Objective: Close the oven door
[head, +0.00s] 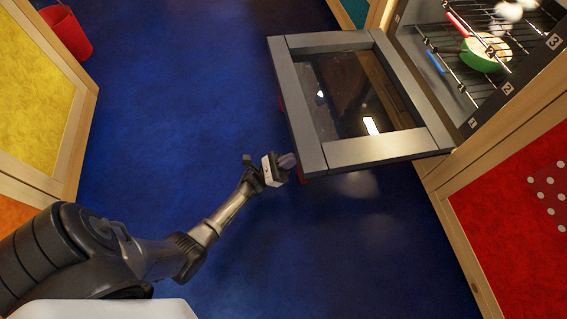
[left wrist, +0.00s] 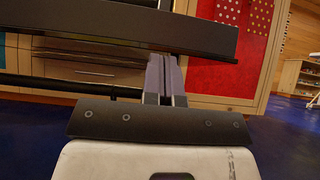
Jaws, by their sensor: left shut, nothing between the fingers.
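The oven door (head: 308,150) is open and lies roughly flat, swung out from the oven (head: 440,70). It has a grey frame around a dark glass window. Small red parts show at its outer edge, mostly hidden beneath it. My left gripper (head: 288,160) is shut and empty at the door's outer edge, near its lower corner. In the left wrist view its fingers (left wrist: 166,80) point towards a dark grey slab, the door (left wrist: 130,32), and their tips reach its lower edge. I cannot tell whether they touch it. My right gripper is in neither view.
Inside the oven are wire racks and a green bowl (head: 482,57) with pale contents. A red bin (head: 68,32) stands at the upper left. Yellow cabinets (head: 35,105) line the left side. The blue floor (head: 190,90) between is clear.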

